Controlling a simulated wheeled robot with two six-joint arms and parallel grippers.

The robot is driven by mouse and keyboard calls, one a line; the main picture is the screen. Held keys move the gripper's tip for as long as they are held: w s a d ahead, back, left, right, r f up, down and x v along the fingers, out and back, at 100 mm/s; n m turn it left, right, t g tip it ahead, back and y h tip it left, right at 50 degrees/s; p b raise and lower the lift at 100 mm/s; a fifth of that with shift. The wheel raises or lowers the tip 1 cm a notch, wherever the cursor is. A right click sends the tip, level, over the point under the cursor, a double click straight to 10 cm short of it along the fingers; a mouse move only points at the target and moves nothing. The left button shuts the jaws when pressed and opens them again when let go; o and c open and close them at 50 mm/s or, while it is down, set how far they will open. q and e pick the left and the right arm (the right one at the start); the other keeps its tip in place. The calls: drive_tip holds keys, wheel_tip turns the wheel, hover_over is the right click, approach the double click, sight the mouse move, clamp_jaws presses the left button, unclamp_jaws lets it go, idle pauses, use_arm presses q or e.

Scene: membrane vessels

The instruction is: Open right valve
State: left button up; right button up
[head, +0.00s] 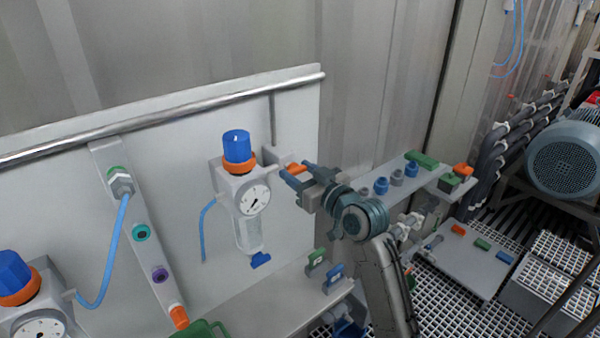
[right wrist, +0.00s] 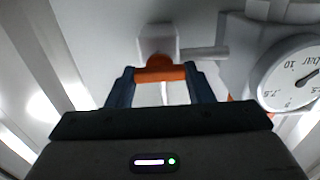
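The right regulator (head: 240,185) hangs on the white panel, with a blue knob (head: 236,146) on an orange ring and a round gauge (head: 254,200). A small orange valve handle (head: 294,168) sits at its right side. My right gripper (head: 297,172) is at this handle, its fingers apart. In the right wrist view the orange handle (right wrist: 160,72) lies crosswise between the tips of my right gripper (right wrist: 160,80). I cannot tell whether the fingers touch it. Part of the gauge (right wrist: 295,75) shows at the right. My left gripper is not in view.
A second regulator (head: 20,300) is at the lower left. A manifold strip (head: 145,215) with colored ports and a blue hose stands between them. A metal rail (head: 180,113) crosses above. A ledge (head: 345,185) with blue and grey fittings lies behind my right arm.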

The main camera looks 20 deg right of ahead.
drive_tip(key=shift+n, duration=0.3)
drive_tip(key=n+b, duration=0.2)
drive_tip(key=shift+f+n, duration=0.1)
drive_tip(key=shift+n, duration=0.3)
drive_tip(key=n+b, duration=0.3)
drive_tip(key=n, duration=0.2)
drive_tip(key=n+b, duration=0.2)
drive_tip(key=n, duration=0.2)
drive_tip(key=shift+a+f+n, duration=0.1)
drive_tip(key=shift+n, duration=0.3)
drive_tip(key=shift+n+b, duration=0.5)
drive_tip(key=shift+n, duration=0.8)
drive_tip(key=o, duration=1)
